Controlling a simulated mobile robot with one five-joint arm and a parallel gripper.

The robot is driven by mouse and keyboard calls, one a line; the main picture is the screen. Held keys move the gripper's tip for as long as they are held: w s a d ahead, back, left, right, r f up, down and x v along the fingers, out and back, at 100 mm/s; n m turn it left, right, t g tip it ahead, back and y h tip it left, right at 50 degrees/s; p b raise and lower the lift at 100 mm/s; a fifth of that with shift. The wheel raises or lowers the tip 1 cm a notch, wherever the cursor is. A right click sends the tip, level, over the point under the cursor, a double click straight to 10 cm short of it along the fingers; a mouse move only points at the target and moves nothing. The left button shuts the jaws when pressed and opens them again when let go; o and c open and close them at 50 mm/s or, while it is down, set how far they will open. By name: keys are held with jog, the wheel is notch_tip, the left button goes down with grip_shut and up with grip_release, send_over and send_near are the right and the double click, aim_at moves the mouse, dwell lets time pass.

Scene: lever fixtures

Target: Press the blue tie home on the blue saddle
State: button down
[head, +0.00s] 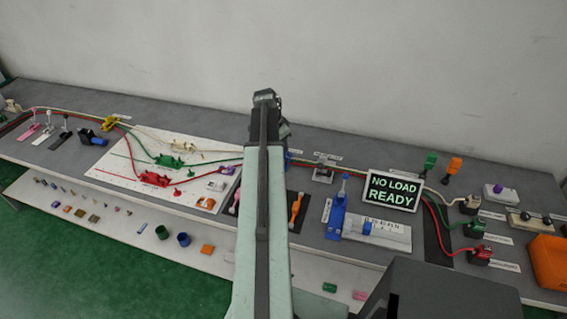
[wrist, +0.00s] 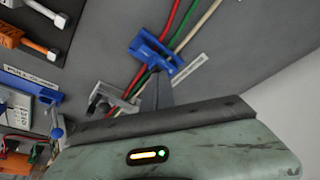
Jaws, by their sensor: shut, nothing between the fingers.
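The blue saddle (wrist: 152,52) is in the upper middle of the wrist view, with red, green and white cables running at it. A blue frame-like top spans the cables; I cannot tell the blue tie apart from the saddle, or whether it is fully down. My gripper (wrist: 158,78) shows as a dark narrow finger shape just below the saddle's near edge. It is shut and empty; whether it touches the blue part is unclear. In the head view, a sliver of blue (head: 289,158) shows beside my arm, which hides the gripper and most of the saddle.
A grey clamp (wrist: 103,98) sits left of my gripper on the same cables. A white label (wrist: 188,70) lies right of the saddle. In the head view, a blue lever fixture (head: 338,215) and a sign reading NO LOAD READY (head: 393,190) stand to the right.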

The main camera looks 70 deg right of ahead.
jog(key=shift+f+b, duration=0.35)
jog(key=shift+f, duration=0.1)
notch_tip(320, 180, up, 4)
jog(key=p, duration=0.4)
jog(key=shift+r, duration=0.2)
jog(key=shift+f, duration=0.1)
jog(key=p+v, duration=0.7)
jog(key=shift+r+p, duration=0.35)
jog(key=shift+r, duration=0.05)
jog(key=shift+w+a, duration=0.1)
jog(key=shift+a, duration=0.05)
